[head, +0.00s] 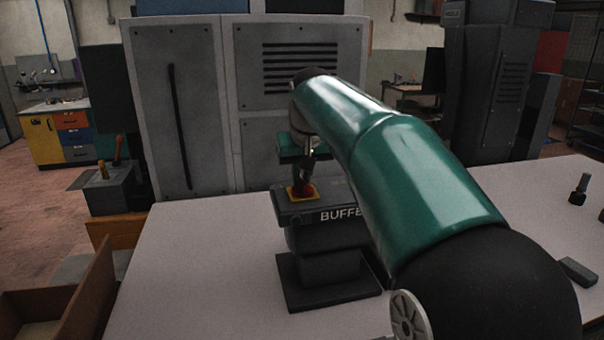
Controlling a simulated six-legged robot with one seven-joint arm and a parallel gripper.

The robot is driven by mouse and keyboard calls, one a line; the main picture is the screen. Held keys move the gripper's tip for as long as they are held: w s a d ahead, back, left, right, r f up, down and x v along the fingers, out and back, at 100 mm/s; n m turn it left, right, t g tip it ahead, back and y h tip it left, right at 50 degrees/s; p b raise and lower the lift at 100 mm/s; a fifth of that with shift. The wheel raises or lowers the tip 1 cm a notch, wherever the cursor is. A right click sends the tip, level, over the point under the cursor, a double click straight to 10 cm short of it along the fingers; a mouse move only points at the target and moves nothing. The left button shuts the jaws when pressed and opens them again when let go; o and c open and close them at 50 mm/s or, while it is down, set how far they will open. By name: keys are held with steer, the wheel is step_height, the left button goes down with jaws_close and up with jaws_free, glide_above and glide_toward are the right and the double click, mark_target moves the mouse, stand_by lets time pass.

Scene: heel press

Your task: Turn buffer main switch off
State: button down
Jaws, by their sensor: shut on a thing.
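The buffer (330,258) is a dark machine with white lettering, partly hidden by my arm, standing on a dark base plate on the pale table. The knob's exact turn position cannot be made out.
The pale table (200,250) is clear to the left of the buffer. Small dark objects (578,270) lie at the right. A brown open box (60,310) is at the lower left. A large grey cabinet (180,110) stands behind the table.

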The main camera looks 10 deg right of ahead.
steer(key=shift+n, duration=0.4)
steer(key=n+y, duration=0.2)
steer(key=n, duration=0.2)
steer(key=shift+a+n+g+y, duration=0.15)
steer(key=shift+n+g+y, duration=0.15)
steer(key=shift+n, duration=0.75)
steer(key=shift+a+n+g+y, duration=0.1)
steer(key=shift+n+g+y, duration=0.2)
steer(key=shift+n, duration=0.75)
steer(key=c, duration=1.5)
jaws_free()
steer(key=shift+o, duration=0.2)
steer(key=v, duration=1.4)
